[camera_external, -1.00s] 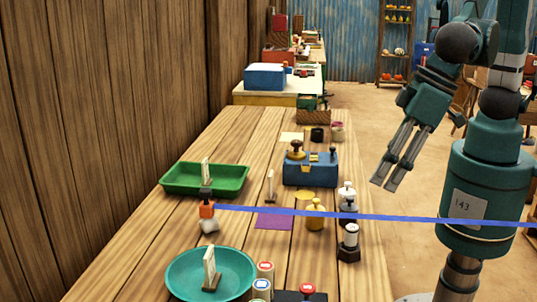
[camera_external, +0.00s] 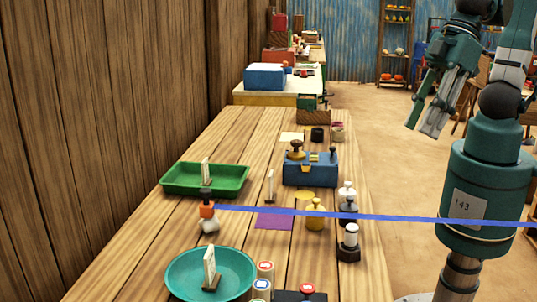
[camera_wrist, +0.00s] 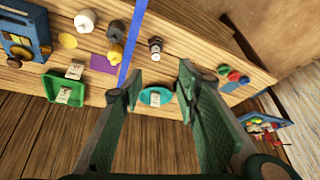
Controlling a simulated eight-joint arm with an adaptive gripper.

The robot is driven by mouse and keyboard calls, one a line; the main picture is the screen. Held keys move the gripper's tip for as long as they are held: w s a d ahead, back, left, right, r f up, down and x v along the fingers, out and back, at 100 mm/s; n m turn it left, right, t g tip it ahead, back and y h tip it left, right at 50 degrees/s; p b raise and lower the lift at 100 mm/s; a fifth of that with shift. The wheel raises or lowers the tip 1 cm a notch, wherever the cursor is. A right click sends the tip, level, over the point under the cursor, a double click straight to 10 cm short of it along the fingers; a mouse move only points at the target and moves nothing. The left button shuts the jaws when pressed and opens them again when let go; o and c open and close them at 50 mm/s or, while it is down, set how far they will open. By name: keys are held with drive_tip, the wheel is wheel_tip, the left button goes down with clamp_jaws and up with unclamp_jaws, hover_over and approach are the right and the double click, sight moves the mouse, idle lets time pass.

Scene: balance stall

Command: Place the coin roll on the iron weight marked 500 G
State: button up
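I cannot make out a 500 G mark on any weight. A dark weight (camera_external: 348,214) stands at the table's right edge, with a white knobbed piece (camera_external: 347,190) just behind it. A yellow weight (camera_external: 315,216) stands to the left. My gripper (camera_external: 424,130) is open and empty, raised right of the table; its spread fingers also show in the wrist view (camera_wrist: 158,90).
A blue ribbon (camera_external: 400,217) stretches across above the table. A green tray (camera_external: 240,181), a teal dish (camera_external: 175,275) and a blue box (camera_external: 300,174) hold much of the tabletop. Several capped cylinders (camera_external: 265,270) stand beside the dish. A purple cloth (camera_external: 272,221) lies mid-table.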

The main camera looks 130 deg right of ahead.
drive_tip(key=s+a+r+n+t+y, duration=0.1)
drive_tip(key=s+r+n+t, duration=0.1)
drive_tip(key=s, duration=0.6)
drive_tip(key=shift+r+n, duration=0.45)
drive_tip(key=shift+n, duration=0.55)
drive_tip(key=shift+a, duration=0.1)
idle(0.3)
